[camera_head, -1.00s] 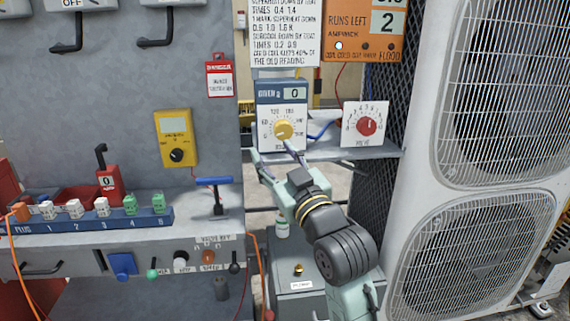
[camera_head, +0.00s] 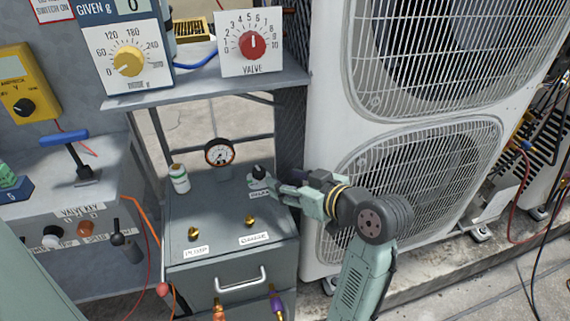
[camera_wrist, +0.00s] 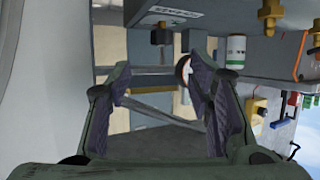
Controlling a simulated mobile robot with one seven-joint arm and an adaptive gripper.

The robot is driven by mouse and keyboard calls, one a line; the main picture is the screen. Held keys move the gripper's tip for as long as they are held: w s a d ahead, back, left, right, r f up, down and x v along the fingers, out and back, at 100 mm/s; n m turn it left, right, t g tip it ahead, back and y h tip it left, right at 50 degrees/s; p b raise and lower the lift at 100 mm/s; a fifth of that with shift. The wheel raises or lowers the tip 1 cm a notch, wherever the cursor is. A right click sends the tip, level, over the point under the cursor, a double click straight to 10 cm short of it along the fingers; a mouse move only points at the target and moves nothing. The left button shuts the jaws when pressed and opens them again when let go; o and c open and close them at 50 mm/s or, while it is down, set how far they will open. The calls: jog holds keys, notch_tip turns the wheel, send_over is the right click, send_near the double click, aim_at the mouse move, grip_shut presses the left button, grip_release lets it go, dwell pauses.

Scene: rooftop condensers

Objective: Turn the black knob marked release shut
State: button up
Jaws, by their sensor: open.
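The black knob (camera_head: 259,172) stands on top of the grey cabinet (camera_head: 210,212), near its back right corner. A white label (camera_head: 259,194) lies in front of it, its print too small to read surely. My gripper (camera_head: 273,184) reaches in from the right, its fingers close beside the knob. In the wrist view, my gripper (camera_wrist: 163,85) is open with nothing between its dark pads. There a dark knob (camera_wrist: 161,34) hangs from the cabinet face near a label, above and beyond the gap between the fingers.
A pressure gauge (camera_head: 219,152) and a white-green bottle (camera_head: 179,178) stand left of the knob. Two brass knobs, one at the left (camera_head: 194,233) and one at the right (camera_head: 250,221), sit in front. A shelf (camera_head: 190,88) overhangs behind. The white condenser (camera_head: 318,120) stands close at the right.

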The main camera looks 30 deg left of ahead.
aim_at(261, 171)
jog(key=x, duration=1)
jog(key=shift+a, duration=0.3)
jog(key=shift+c, duration=0.3)
